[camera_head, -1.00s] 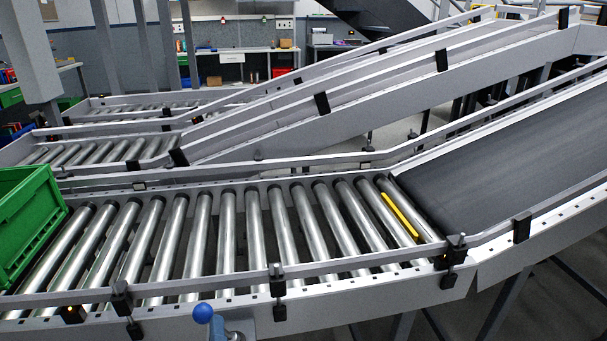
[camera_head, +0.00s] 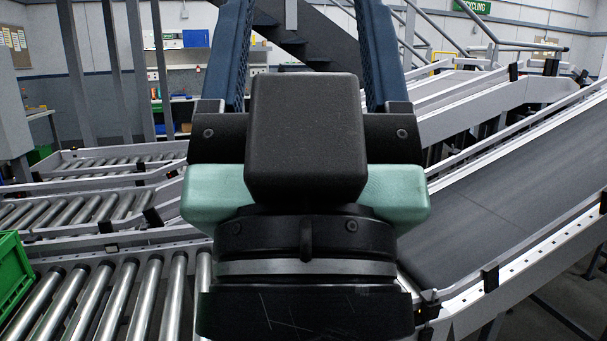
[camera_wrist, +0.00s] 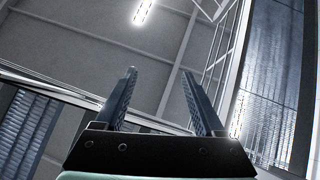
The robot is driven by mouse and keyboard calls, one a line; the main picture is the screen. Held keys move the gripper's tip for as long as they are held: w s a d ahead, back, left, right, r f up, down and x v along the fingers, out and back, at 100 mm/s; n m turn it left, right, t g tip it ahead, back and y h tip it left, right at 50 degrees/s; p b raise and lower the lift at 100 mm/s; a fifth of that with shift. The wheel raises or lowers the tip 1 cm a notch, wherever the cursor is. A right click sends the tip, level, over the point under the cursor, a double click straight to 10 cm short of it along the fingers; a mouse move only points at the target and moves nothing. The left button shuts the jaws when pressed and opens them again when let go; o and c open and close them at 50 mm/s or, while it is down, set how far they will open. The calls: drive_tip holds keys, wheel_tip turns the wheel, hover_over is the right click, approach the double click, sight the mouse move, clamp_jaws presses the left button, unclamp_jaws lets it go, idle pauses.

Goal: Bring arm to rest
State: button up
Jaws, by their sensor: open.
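My gripper (camera_head: 305,45) fills the middle of the head view, with its two dark blue ribbed fingers pointing up and spread wide apart. The black and pale green wrist housing stands below the fingers and hides much of the roller conveyor behind it. In the wrist view my gripper (camera_wrist: 160,100) shows both fingers apart, with nothing between them. That view looks up at the ceiling and a lit lamp (camera_wrist: 143,11).
A roller conveyor (camera_head: 88,302) runs across the lower left, with a green crate (camera_head: 12,272) at the left edge. A dark belt conveyor (camera_head: 500,205) slopes up to the right. Grey posts (camera_head: 78,75) and a staircase (camera_head: 290,35) stand behind.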

wheel_tip(320, 180, up, 15)
drive_tip(key=p, duration=1.3)
drive_tip(key=shift+a+f, duration=0.1)
drive_tip(key=shift+f, duration=0.05)
drive_tip(key=shift+c, duration=0.3)
